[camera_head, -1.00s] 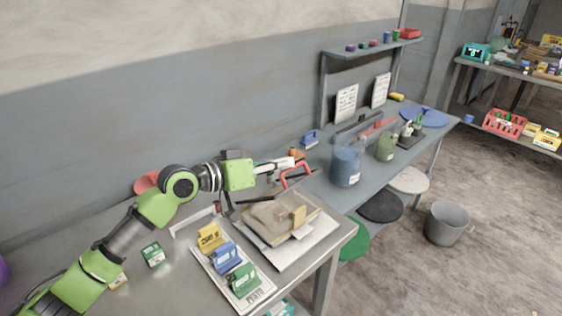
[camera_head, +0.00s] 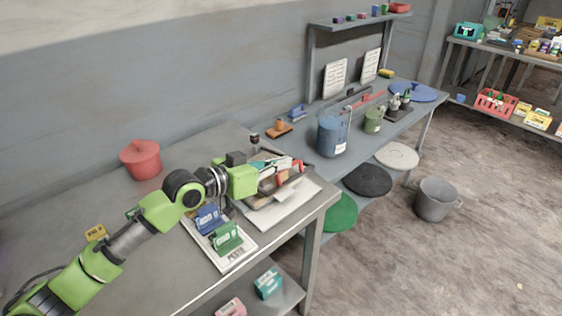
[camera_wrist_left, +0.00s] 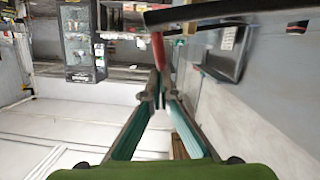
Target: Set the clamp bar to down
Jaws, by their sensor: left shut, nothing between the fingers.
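The clamp device has a pale base plate (camera_head: 290,212) and sits on the near table's right end. A red-handled clamp bar shows in part at its red handle (camera_head: 282,177), right by my fingers; its exact angle is hard to tell. My left gripper (camera_head: 292,163) is shut and empty, above the device and close to the red part. In the left wrist view the shut fingertips (camera_wrist_left: 155,95) have a red piece (camera_wrist_left: 158,50) just beyond them, and a dark bar (camera_wrist_left: 215,11) crosses above. Whether they touch is unclear. My right gripper is not in view.
A white tray (camera_head: 237,262) with blue and green cards stands left of the device. A red pot (camera_head: 140,160) is at the back left. A blue container (camera_head: 332,136) stands on the bench beyond. A grey bucket (camera_head: 436,200) is on the floor.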

